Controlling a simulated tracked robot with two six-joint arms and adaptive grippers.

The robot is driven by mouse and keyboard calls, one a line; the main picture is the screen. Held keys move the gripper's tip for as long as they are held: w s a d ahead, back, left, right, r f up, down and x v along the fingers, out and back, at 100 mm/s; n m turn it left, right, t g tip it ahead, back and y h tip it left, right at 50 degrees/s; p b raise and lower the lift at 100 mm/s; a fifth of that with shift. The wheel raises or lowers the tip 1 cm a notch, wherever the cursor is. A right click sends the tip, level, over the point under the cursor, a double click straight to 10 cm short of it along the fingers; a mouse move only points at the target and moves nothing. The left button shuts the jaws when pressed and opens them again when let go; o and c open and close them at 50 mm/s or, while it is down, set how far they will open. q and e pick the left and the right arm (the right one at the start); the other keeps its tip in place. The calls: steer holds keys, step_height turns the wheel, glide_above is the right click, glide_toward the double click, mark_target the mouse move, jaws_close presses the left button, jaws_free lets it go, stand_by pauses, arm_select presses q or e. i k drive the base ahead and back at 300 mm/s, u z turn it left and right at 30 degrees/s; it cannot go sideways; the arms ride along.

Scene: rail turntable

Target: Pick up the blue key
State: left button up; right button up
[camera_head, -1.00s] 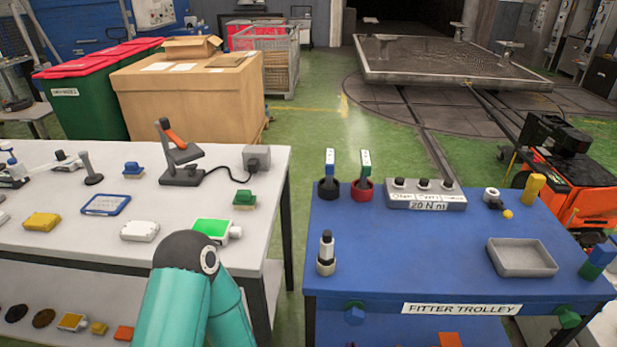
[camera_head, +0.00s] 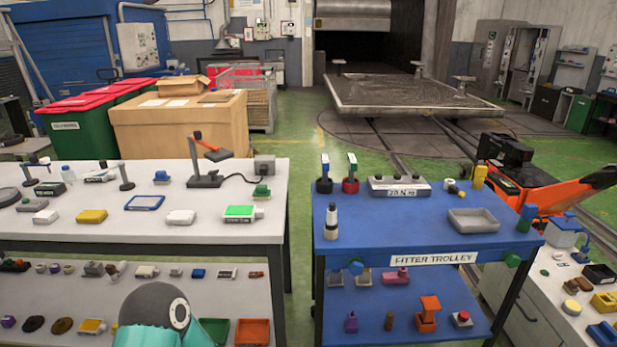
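An upright blue-and-white piece (camera_head: 325,165) stands in a black round holder (camera_head: 324,186) at the back left of the blue fitter trolley (camera_head: 400,225). It may be the blue key, but it is too small to be sure. Beside it on the right, a green-and-white piece (camera_head: 352,164) stands in a red round holder (camera_head: 350,186). Neither gripper is in view. Only a teal arm link of mine with a dark joint shows at the bottom left, well apart from these pieces.
A grey block with knobs (camera_head: 398,187) and a grey tray (camera_head: 474,220) share the trolley top. A black-and-white bottle-like item (camera_head: 331,222) stands at its front left. A white bench (camera_head: 110,232) with many items is left, across a narrow gap.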

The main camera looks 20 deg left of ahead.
mark_target(325, 160)
steer(key=u, duration=1.1)
steer(key=i, duration=0.85)
steer(key=u, duration=0.15)
